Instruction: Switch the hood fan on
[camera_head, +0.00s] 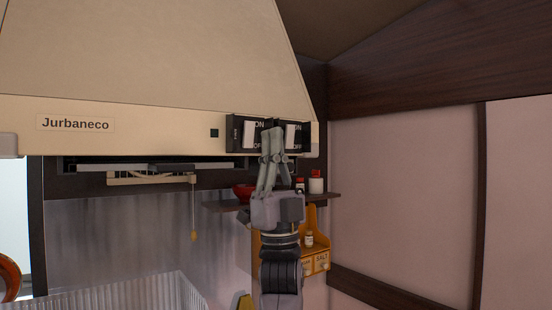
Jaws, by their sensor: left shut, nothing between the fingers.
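The cream range hood (165,118) with a "Jurbaneco" label fills the upper left of the head view. Two black rocker switches with ON above and OFF below sit at the right end of its front face. The left switch (249,135) has a white rocker and small side lettering. The right switch (291,136) also has a white rocker. My left gripper (270,135) is shut and empty, pointing up in front of the gap between the two switches and covering part of both. I cannot tell whether its tips touch them. My right gripper is not in view.
Below the hood, a dark shelf (222,206) holds a red bowl (243,191) and small bottles (316,182), behind my left arm. A wooden spice rack (322,262) hangs lower. A pull cord (194,215) hangs under the hood. The space before the right wall is clear.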

